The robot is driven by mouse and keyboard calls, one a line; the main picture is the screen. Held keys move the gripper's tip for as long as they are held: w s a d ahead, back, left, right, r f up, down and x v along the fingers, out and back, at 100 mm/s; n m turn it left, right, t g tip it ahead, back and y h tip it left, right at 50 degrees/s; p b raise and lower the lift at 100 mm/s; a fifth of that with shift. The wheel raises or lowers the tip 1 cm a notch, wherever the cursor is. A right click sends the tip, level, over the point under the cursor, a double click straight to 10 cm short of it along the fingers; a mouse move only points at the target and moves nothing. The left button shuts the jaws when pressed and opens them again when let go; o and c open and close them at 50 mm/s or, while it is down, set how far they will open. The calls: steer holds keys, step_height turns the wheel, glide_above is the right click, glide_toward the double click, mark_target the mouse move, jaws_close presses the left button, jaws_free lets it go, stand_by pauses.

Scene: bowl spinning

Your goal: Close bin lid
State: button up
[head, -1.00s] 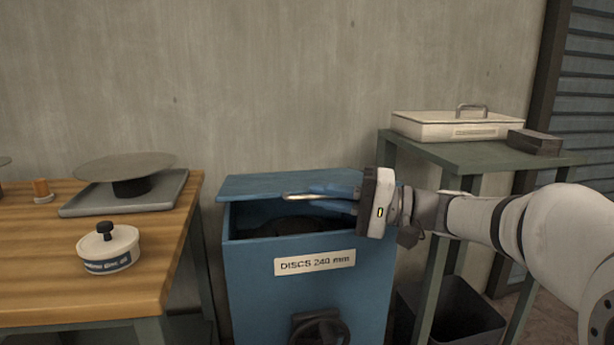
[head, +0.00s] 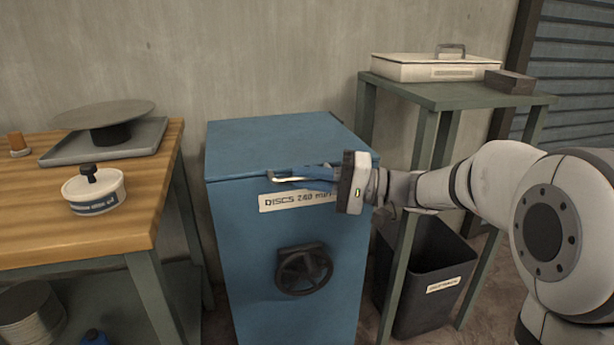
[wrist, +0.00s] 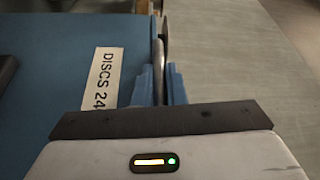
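The blue bin (head: 290,225) stands in the middle of the head view, with a label reading "DISCS 240 mm" on its front. Its blue lid (head: 280,140) lies flat over the top, and I see no gap along the front edge. My gripper (head: 303,178) is at the front edge of the lid, with its blue fingers closed on the pale metal lid handle (head: 287,180). In the wrist view, the handle (wrist: 159,55) runs between the two close fingers of my gripper (wrist: 163,80). The label is partly hidden by my gripper in the head view.
A wooden table (head: 120,225) at the left holds a grey tray with a disc and a small white pot (head: 95,192). A green stand (head: 440,93) at the right carries a pale case (head: 435,68) and a dark block. A dark waste bin (head: 425,275) stands below it.

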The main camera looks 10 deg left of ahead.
steer(key=o, duration=0.4)
steer(key=shift+f, duration=0.45)
steer(key=shift+o, duration=0.3)
steer(key=shift+r, duration=0.1)
steer(key=d+p, duration=0.2)
steer(key=d, duration=0.5)
steer(key=shift+w+d+f+p, duration=0.3)
steer(key=shift+w+d+p, duration=0.05)
steer(key=shift+w, duration=0.05)
